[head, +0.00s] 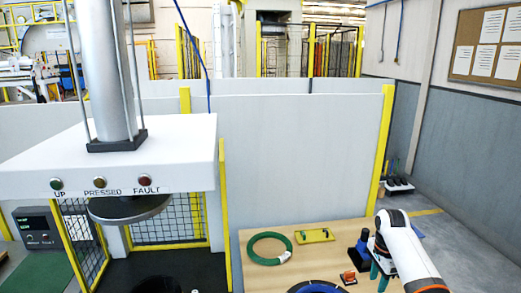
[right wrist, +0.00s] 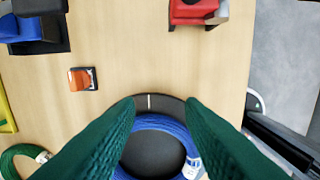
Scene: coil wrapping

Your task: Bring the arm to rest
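My right gripper (head: 379,278) comes in from the right in the head view, above the right part of the wooden table, with its green fingers pointing down. In the right wrist view the gripper (right wrist: 160,104) has its two fingers wide apart with nothing between them. Beyond the fingers a blue coil (right wrist: 168,122) lies around the middle of a black round plate (right wrist: 145,103). Parts of both are hidden by the fingers. The blue coil (head: 318,287) is cut off at the bottom of the head view. My left gripper is not in view.
A green coil (head: 268,259) with a white tag and a yellow holder (head: 314,235) lie on the table (head: 250,283). A blue and black device (head: 362,252) and a small orange item (head: 349,276) are near the gripper. A press (head: 160,150) stands at left.

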